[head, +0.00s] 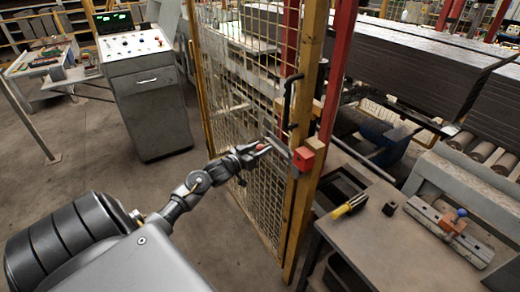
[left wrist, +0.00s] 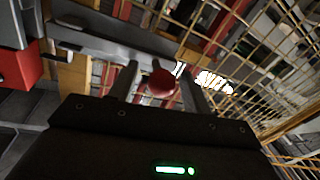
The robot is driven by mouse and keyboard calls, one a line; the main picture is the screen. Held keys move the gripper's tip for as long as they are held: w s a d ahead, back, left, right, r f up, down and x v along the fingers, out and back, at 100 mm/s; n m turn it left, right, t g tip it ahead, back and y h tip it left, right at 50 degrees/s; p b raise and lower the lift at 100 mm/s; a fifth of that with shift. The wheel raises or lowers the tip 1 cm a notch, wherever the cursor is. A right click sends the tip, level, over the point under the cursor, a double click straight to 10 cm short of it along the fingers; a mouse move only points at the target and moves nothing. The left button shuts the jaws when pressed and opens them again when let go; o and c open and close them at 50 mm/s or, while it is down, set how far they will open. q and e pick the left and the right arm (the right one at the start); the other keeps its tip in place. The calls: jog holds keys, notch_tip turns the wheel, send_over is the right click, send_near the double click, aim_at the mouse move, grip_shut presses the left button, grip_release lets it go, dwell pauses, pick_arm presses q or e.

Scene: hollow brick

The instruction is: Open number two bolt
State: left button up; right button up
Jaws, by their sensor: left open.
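A yellow mesh gate (head: 240,100) carries a grey sliding bolt (head: 279,146) with a red ball knob (head: 260,147). The bolt reaches toward a red block (head: 303,158) at the gate post. My left gripper (head: 262,149) is at the knob end of the bolt. In the left wrist view, the knob (left wrist: 161,83) sits between the two open fingers (left wrist: 160,88), with the grey bar (left wrist: 105,44) just beyond. I cannot tell if a finger touches the knob. No number on the bolt is readable. My right gripper is not in view.
A grey control cabinet (head: 150,95) stands at the left. Bare floor lies between cabinet and gate. A black handle (head: 289,98) rises above the bolt.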

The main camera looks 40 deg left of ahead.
pick_arm(q)
jog(key=shift+s+f, duration=0.1)
jog(key=shift+s, duration=0.15)
jog(key=s+a+b, duration=0.1)
jog(key=s+b, duration=0.1)
jog(key=s, duration=0.8)
jog(key=shift+s+b, duration=0.15)
jog(key=shift+b, duration=0.25)
